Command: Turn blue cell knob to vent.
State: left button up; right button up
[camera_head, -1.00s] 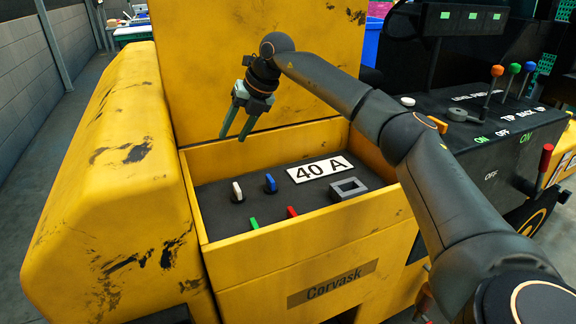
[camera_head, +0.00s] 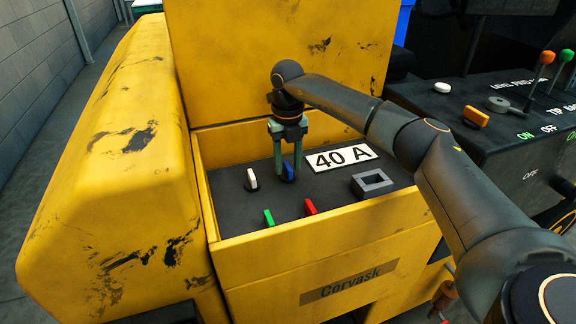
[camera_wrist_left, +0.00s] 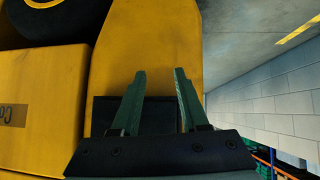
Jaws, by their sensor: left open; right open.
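The blue knob (camera_head: 289,171) stands on the dark panel (camera_head: 240,211) inside the yellow box, left of the "40 A" label. My right gripper (camera_head: 288,176) points down over it, with its green fingers open on either side of the knob. Whether the fingers touch it, I cannot tell. A white knob (camera_head: 251,179) stands just to the left. My left gripper (camera_wrist_left: 160,95) is open and empty in the left wrist view, facing yellow machinery. The knob is not visible in that view, and the left gripper is not in the head view.
Green (camera_head: 268,217) and red (camera_head: 310,207) levers stand in front of the knobs. A grey square frame (camera_head: 372,183) lies to the right. The yellow box's front wall (camera_head: 330,235) encloses the panel. A dark console with levers (camera_head: 495,125) stands at right.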

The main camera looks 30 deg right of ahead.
jog(key=shift+f, duration=0.45)
jog(key=shift+c, duration=0.3)
grip_shut()
